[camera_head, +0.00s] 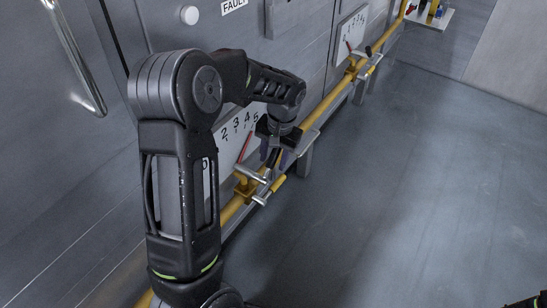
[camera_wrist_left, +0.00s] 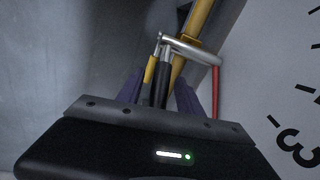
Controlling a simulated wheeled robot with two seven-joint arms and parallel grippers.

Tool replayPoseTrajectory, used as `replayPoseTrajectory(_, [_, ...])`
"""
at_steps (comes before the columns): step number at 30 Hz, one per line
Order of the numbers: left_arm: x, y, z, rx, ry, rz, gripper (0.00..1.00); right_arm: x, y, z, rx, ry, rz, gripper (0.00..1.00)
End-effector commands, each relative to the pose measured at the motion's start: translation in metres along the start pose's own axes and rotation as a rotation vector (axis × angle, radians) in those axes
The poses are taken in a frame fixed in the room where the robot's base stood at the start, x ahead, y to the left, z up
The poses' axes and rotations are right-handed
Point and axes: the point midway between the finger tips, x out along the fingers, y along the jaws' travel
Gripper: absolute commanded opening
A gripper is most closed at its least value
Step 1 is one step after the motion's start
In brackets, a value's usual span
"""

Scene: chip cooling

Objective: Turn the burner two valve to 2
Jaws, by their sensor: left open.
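The near valve (camera_head: 250,172) sits on a yellow pipe below a white dial plate (camera_head: 229,150) with the numbers 2 to 5 showing. A red pointer (camera_head: 245,148) stands in front of the dial, its tip below the 4 and 5. My left gripper (camera_head: 273,158) is open, directed down at the valve. In the left wrist view, the valve's silver bent bar (camera_wrist_left: 192,50) and red pointer (camera_wrist_left: 215,92) show ahead of the gripper (camera_wrist_left: 160,92). A dark rod and a yellow-ended handle (camera_wrist_left: 150,70) lie between the purple fingers; contact cannot be told. My arm hides part of the dial.
A second, similar valve (camera_head: 356,66) with its own dial (camera_head: 350,38) is farther along the yellow pipe (camera_head: 325,103). Metal cabinet doors with a long handle (camera_head: 84,75) stand at left.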

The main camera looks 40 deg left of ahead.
Motion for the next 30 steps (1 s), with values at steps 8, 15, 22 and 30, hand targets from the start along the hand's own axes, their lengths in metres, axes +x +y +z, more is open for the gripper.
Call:
replayPoseTrajectory(8, [0.0017, -0.0001, 0.0, 0.0, 0.0, 0.0, 0.43, 0.0, 0.0, 0.0, 0.0, 0.0, 0.0, 0.36])
replayPoseTrajectory(15, [0.0015, 0.0, -0.0001, 0.0, 0.001, 0.0, 0.24, 0.0, 0.0, 0.0, 0.0, 0.0, 0.0, 0.36])
replayPoseTrajectory(22, [0.0014, 0.0001, -0.0001, 0.0, 0.001, 0.0, 0.05, 0.0, 0.0, 0.0, 0.0, 0.0, 0.0, 0.36])
replayPoseTrajectory(30, [0.0013, 0.0002, -0.0002, 0.0, 0.001, 0.0, 0.0, 0.0, 0.0, 0.0, 0.0, 0.0, 0.0, 0.36])
